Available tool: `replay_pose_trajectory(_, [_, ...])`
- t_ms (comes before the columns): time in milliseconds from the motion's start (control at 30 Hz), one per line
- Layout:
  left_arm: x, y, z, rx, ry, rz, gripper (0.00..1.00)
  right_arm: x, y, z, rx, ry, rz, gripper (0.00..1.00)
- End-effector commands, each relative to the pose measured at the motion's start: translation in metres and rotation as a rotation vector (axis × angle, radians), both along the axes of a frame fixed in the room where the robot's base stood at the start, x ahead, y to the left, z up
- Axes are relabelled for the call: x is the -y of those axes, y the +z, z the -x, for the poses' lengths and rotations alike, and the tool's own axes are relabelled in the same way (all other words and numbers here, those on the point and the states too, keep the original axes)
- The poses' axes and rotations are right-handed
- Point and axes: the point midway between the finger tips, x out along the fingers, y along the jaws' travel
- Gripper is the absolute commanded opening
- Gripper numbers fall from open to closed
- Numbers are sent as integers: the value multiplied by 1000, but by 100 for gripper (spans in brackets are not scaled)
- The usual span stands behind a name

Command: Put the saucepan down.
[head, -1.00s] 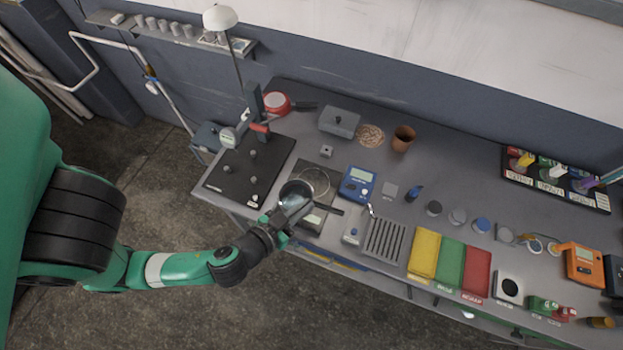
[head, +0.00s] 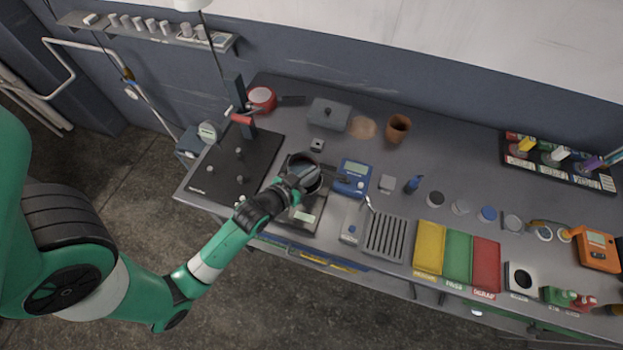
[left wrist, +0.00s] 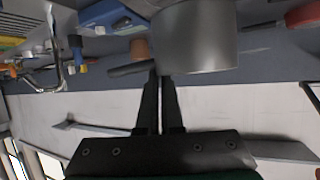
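The saucepan (head: 307,171) is a small grey metal pan with a dark handle. In the head view it is above the weighing plate of a bench scale (head: 303,218), mostly hiding that plate. I cannot tell whether the pan touches it. My left gripper (head: 290,188) reaches in from the front left and is shut on the saucepan near where the handle meets the body. In the left wrist view the picture is upside down; the saucepan (left wrist: 200,40) is just beyond the closed fingers (left wrist: 159,80). My right gripper is not in view.
A black plate with knobs (head: 232,165) lies to the left. A blue meter (head: 352,178) and a slotted grey rack (head: 385,236) are close on the right. A grey lidded box (head: 329,114) and a brown pot (head: 398,128) stand behind.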

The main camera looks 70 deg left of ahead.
Motion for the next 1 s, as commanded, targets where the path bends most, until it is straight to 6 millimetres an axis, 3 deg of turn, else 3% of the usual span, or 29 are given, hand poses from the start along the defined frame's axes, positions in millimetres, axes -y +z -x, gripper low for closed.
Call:
replay_pose_trajectory(167, [-5, -6, -3, 2, 2, -2, 0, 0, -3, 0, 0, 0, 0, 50])
replay_pose_trajectory(367, [-5, -36, -4, 1, 0, -2, 0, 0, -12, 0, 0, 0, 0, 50])
replay_pose_trajectory(667, [-5, -37, -4, 3, 0, -1, 0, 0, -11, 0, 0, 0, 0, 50])
replay_pose_trajectory(833, [-5, -38, -3, -1, 0, 0, 32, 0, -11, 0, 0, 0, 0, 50])
replay_pose_trajectory(1000, [-5, -38, -3, -1, 0, 0, 33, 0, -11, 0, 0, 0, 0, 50])
